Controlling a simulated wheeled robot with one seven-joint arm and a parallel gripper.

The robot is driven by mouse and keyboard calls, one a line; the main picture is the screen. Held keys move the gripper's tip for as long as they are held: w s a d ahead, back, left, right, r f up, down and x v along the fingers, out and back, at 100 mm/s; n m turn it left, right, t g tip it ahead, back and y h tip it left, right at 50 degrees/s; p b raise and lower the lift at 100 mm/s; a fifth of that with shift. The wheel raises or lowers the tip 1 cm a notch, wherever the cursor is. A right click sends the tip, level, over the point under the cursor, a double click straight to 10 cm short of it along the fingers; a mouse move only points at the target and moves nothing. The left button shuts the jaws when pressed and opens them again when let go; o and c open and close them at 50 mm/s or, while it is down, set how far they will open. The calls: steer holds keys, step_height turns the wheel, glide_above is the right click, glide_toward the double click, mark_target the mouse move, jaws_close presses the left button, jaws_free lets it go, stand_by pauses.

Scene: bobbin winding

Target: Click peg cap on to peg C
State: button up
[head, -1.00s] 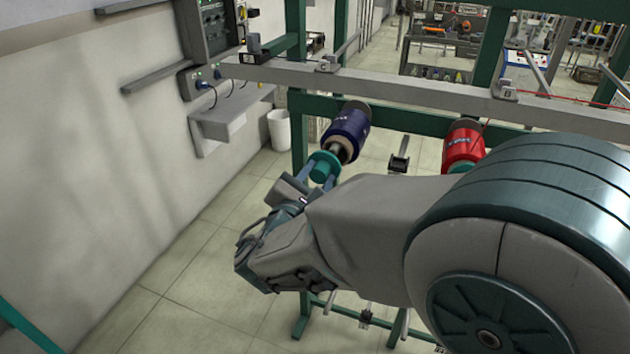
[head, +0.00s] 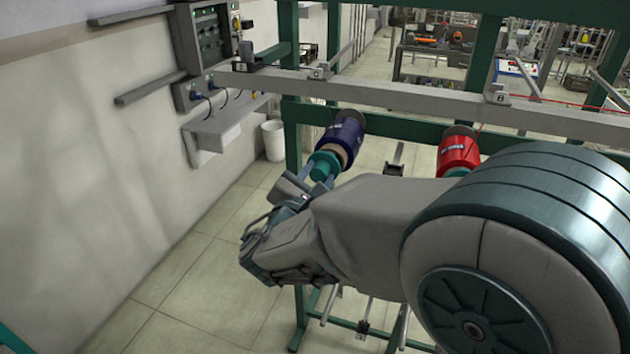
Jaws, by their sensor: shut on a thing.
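The teal peg cap (head: 322,165) is held between the fingers of my gripper (head: 318,173), which is shut on it. The cap is at the near end of a dark blue bobbin (head: 341,134). This bobbin hangs below the rail block marked C (head: 319,72), so its peg is peg C. The peg's tip is hidden behind the cap. The bobbin's tan core end shows just beyond the cap. I cannot tell whether the cap touches the core or is seated on the peg.
A red bobbin (head: 459,150) with a teal end hangs right of it, below block B (head: 497,95). The grey rail (head: 400,96) crosses above. A control box (head: 208,38) and a shelf (head: 214,133) are on the left wall. Open floor lies left of my gripper.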

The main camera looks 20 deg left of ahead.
steer(key=shift+w+b, duration=0.3)
steer(key=shift+w, duration=0.65)
steer(key=shift+w, duration=0.2)
steer(key=shift+w, duration=0.15)
steer(key=o, duration=1.2)
steer(key=s+b, duration=0.1)
steer(key=s, duration=0.3)
steer(key=s+b, duration=0.1)
steer(key=s, duration=0.4)
steer(key=s+a+b, duration=0.1)
steer(key=s, duration=0.3)
steer(key=shift+s+b, duration=0.4)
